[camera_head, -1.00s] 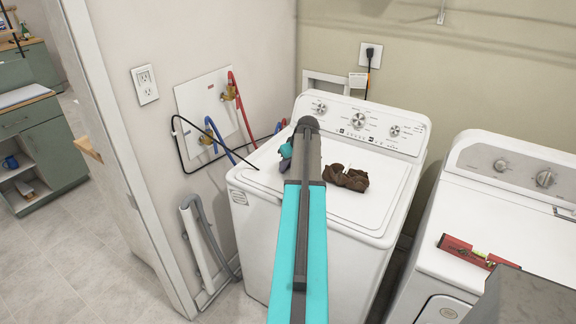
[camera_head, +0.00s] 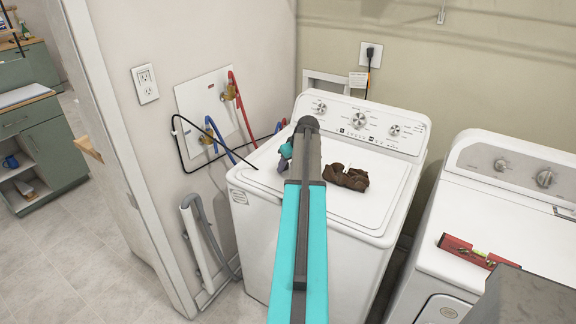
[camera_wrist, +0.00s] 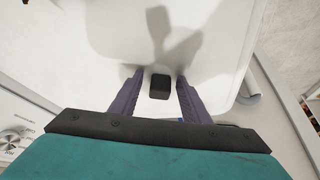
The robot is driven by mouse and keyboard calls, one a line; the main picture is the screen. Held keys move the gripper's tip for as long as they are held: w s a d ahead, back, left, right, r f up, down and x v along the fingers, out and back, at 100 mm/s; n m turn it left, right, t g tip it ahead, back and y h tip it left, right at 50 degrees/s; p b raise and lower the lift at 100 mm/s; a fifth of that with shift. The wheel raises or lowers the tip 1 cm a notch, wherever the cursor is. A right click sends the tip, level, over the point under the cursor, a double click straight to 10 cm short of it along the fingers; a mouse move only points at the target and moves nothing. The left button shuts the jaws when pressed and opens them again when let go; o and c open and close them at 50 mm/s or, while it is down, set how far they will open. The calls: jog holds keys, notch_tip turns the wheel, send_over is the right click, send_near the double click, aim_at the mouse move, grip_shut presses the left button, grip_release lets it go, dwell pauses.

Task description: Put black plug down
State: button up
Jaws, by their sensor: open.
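The black plug (camera_wrist: 160,87) shows in the wrist view as a small dark block between the two purple fingers of my gripper (camera_wrist: 159,74). The fingers stand apart, with a gap on each side of the plug. The plug appears to be at the white washer top (camera_wrist: 215,70); the exact contact is hard to tell. In the head view my gripper (camera_head: 284,160) is over the left part of the washer (camera_head: 255,190), mostly hidden by my arm. The plug is not clearly visible there.
A brown crumpled cloth (camera_head: 346,178) lies on the washer lid, right of my arm. A black cable (camera_head: 182,155) loops from the wall to the washer's left edge. Blue and red hoses (camera_head: 240,108) hang behind. A red level (camera_head: 478,252) lies on the dryer (camera_head: 505,215).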

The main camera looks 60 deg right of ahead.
jog(key=shift+r+p, duration=0.35)
jog(key=shift+r, duration=0.1)
jog(key=b+v, duration=0.3)
jog(key=v, duration=0.9)
dwell(0.6)
